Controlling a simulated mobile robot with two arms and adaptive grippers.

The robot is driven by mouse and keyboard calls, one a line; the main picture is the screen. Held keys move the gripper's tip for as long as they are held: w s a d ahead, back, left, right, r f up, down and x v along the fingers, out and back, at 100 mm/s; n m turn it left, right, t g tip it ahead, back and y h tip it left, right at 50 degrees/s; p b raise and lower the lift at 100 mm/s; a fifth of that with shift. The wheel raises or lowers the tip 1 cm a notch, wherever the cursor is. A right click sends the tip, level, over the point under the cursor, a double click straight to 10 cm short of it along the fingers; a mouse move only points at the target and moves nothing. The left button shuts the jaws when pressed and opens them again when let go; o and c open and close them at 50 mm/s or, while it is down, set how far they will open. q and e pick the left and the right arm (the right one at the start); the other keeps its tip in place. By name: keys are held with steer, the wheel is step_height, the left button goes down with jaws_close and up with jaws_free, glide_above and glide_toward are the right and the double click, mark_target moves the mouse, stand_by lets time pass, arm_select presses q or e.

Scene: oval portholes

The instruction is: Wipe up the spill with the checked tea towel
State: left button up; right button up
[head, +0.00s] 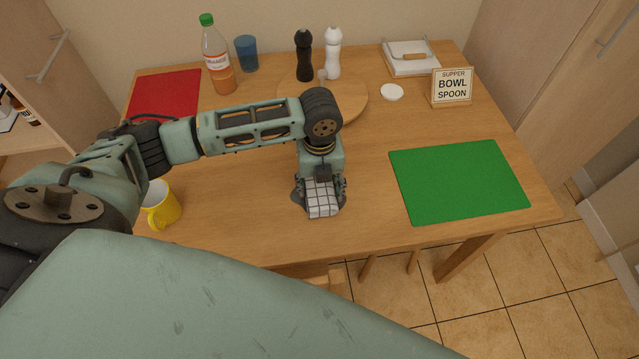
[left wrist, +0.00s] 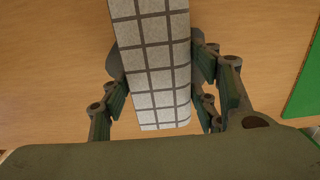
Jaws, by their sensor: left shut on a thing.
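The checked tea towel (head: 320,199), white with dark grid lines, is folded into a block. My left gripper (head: 320,190) is shut on it and points down at the front middle of the wooden table. In the left wrist view the towel (left wrist: 152,60) lies between the fingers of the left gripper (left wrist: 158,95). A grey-brown patch, which looks like the spill (left wrist: 113,64), shows beside the towel; the towel and fingers hide most of it. I cannot tell whether the towel presses on the table. My right gripper is not in view.
A yellow mug (head: 163,210) stands left of the gripper, a green mat (head: 458,180) lies to the right. Behind are a round board (head: 350,98) with two mills, a bottle (head: 217,60), a blue cup (head: 246,54), a red mat (head: 165,92) and a sign (head: 452,88).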

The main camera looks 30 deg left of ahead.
mark_target(308, 185)
arm_select(q)
steer(key=shift+f, duration=0.6)
steer(key=shift+d, duration=0.1)
